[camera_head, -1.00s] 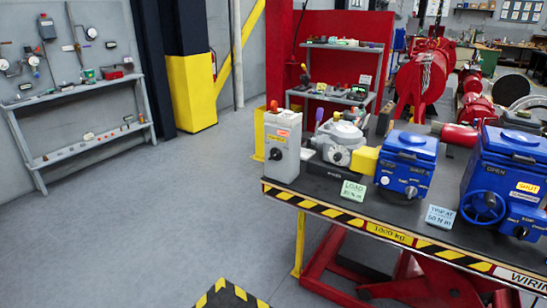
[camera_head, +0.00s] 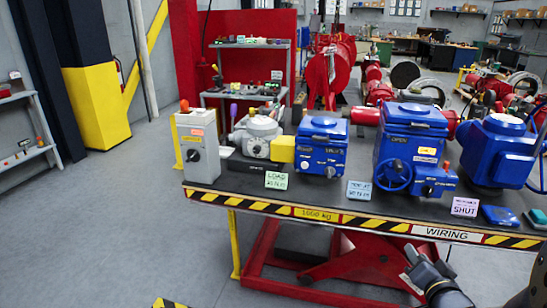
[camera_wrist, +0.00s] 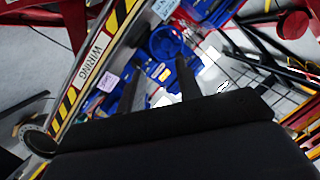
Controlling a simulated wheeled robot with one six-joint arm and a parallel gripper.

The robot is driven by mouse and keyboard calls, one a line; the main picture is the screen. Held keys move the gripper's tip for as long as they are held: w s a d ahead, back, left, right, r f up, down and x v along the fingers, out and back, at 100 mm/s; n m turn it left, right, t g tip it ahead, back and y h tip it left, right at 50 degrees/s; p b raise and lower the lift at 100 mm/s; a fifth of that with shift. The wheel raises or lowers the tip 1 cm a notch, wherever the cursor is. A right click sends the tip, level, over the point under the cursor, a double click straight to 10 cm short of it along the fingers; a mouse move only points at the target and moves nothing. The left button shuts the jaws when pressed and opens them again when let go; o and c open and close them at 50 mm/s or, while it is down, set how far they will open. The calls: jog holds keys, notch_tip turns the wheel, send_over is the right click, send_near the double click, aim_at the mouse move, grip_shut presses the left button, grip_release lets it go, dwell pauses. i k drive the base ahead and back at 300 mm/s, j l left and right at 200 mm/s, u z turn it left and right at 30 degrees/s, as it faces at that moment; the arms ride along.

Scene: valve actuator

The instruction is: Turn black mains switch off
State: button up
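A grey switch box (camera_head: 200,160) stands at the left end of the bench in the head view. It has a small black knob (camera_head: 193,156) on its front, an orange label and an orange-red handle at its upper left. The knob is too small for me to read its setting. In the wrist view, my gripper (camera_wrist: 158,75) shows two dark fingers spread apart with nothing between them. It is far from the grey box, which I cannot make out in the wrist view. Part of my arm shows at the lower right of the head view.
Blue actuators (camera_head: 410,150) stand along the bench right of the grey box, beside a grey actuator (camera_head: 258,137). Small cards, including a green one (camera_head: 276,180), stand at the front. The bench edge (camera_head: 345,219) is yellow-black striped. Floor at left is clear.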

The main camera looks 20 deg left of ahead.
aim_at(193, 155)
jog(key=i+j+z, duration=0.2)
jog(key=j, duration=1.35)
jog(key=j+z, duration=0.2)
jog(key=j, duration=1.35)
jog(key=k+j+z, duration=0.2)
jog(key=j, duration=1.4)
jog(key=i, duration=0.05)
